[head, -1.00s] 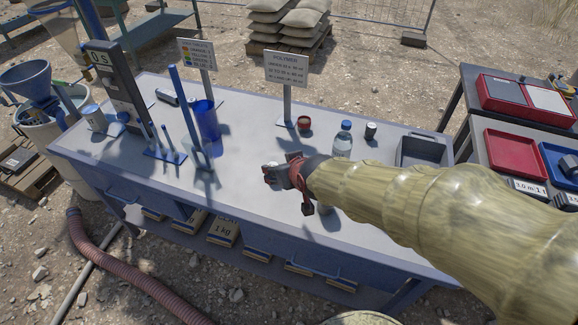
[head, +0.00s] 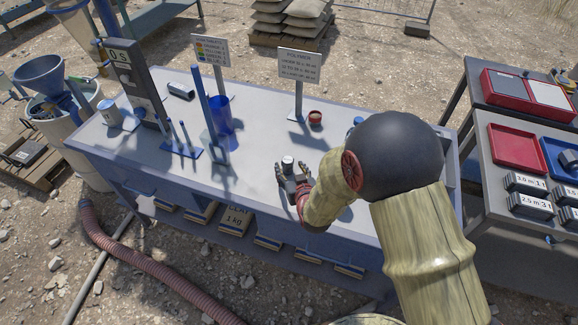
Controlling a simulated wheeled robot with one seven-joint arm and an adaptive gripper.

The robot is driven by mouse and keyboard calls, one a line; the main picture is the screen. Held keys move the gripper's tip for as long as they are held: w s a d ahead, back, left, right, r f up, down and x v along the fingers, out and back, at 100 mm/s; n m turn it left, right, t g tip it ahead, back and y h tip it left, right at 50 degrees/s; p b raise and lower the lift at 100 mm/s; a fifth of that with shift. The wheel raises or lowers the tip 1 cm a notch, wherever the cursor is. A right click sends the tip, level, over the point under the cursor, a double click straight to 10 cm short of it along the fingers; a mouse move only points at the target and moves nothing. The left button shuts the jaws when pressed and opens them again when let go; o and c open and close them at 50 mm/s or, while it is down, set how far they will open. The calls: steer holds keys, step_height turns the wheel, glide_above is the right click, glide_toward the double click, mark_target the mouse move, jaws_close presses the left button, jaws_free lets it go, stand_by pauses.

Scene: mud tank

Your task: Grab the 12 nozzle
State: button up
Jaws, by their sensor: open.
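My gripper (head: 294,177) is over the front middle of the grey-topped table (head: 255,190), its fingers pointing toward the back of the table. Its jaws are open. A small dark cylinder with a pale top (head: 288,163) shows between or just beyond the fingers. I cannot tell whether it touches them or whether it is the 12 nozzle. No number 12 can be read anywhere. My arm covers the table's right part.
A red cup (head: 315,118) and a polymer sign (head: 298,66) stand behind the gripper. A blue cylinder (head: 222,116) and a blue stand with upright pins (head: 182,149) are to the left. A side table with a red tray (head: 517,148) is at the right.

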mark_target(287, 161)
steer(key=b+x, duration=0.1)
steer(key=x, duration=0.4)
steer(key=shift+r+b, duration=0.2)
steer(key=shift+b, duration=0.15)
steer(key=shift+c, duration=0.3)
steer(key=c, duration=1.1)
steer(key=shift+r, duration=0.1)
steer(key=shift+c, duration=0.6)
